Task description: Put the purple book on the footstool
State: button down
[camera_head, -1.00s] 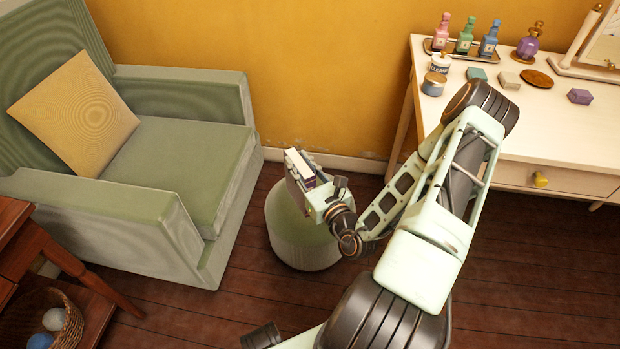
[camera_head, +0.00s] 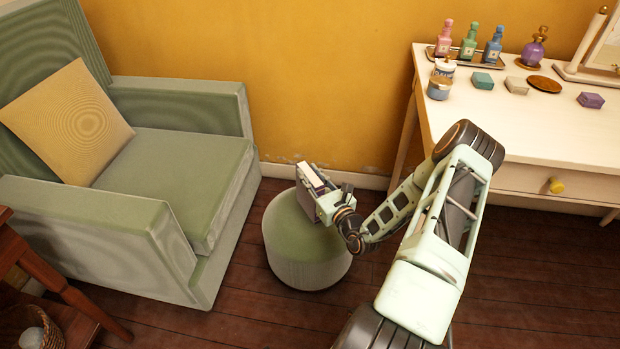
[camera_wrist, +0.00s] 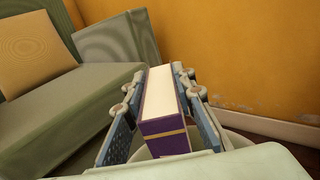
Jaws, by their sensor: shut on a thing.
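The purple book (camera_wrist: 164,138) has a gold band and pale page edges and stands between the two fingers in the wrist view. My gripper (camera_head: 314,183) is shut on the book, one finger on each side. The footstool's rim (camera_wrist: 235,139) shows behind the gripper in the wrist view. Whether the book touches the footstool I cannot tell.
A green armchair (camera_head: 200,160) with a yellow cushion (camera_head: 68,122) stands left of the footstool. A white dressing table (camera_head: 500,120) with bottles and small boxes is at the right. A wooden side table (camera_head: 40,250) is at the lower left. The yellow wall is close behind.

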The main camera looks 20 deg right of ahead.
jog(key=shift+r, duration=0.1)
jog(key=c, duration=1.6)
grip_release()
jog(key=shift+f, duration=0.2)
jog(key=shift+r, duration=0.15)
